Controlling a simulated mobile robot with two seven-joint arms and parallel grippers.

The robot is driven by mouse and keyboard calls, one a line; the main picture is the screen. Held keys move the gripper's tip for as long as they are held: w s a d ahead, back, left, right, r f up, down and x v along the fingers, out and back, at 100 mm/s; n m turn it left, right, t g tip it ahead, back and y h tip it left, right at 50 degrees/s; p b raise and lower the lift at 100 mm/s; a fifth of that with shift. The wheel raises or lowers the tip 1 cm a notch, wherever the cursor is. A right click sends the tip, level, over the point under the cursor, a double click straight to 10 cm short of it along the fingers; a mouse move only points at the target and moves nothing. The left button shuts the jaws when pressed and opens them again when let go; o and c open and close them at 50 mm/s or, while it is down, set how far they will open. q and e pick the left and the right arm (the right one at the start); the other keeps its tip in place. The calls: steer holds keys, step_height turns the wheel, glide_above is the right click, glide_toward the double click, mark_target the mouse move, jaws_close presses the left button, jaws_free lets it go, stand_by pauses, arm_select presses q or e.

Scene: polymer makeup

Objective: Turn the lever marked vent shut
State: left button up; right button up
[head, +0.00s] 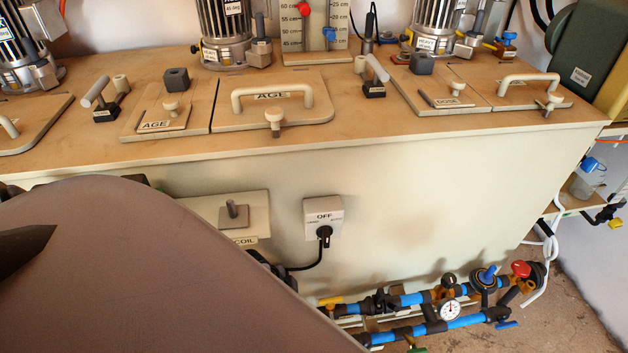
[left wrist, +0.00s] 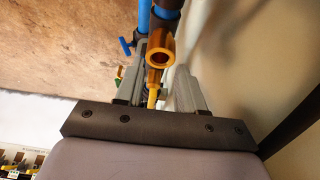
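No vent label is readable, so I cannot tell which handle is the vent lever. Low on the cabinet's front, in the head view, run blue pipes (head: 405,300) with a yellow lever (head: 331,301), a red knob (head: 521,268) and a blue handle (head: 507,324). In the left wrist view my left gripper (left wrist: 165,80) is open. An orange fitting (left wrist: 160,55) and a yellow handle (left wrist: 152,97) show between its two grey fingers; contact cannot be told. In the head view my arm hides this gripper. My right gripper is not in view.
A pressure gauge (head: 450,309) sits among the pipes. Above them are an OFF switch box (head: 323,217) with a black cable and a COIL plate (head: 232,212). The tank top (head: 190,140) carries lids, handles and motors. Bare floor (head: 570,290) lies to the right.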

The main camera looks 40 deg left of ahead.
arm_select(q)
steer(key=shift+s+a, duration=1)
steer(key=shift+s, duration=0.2)
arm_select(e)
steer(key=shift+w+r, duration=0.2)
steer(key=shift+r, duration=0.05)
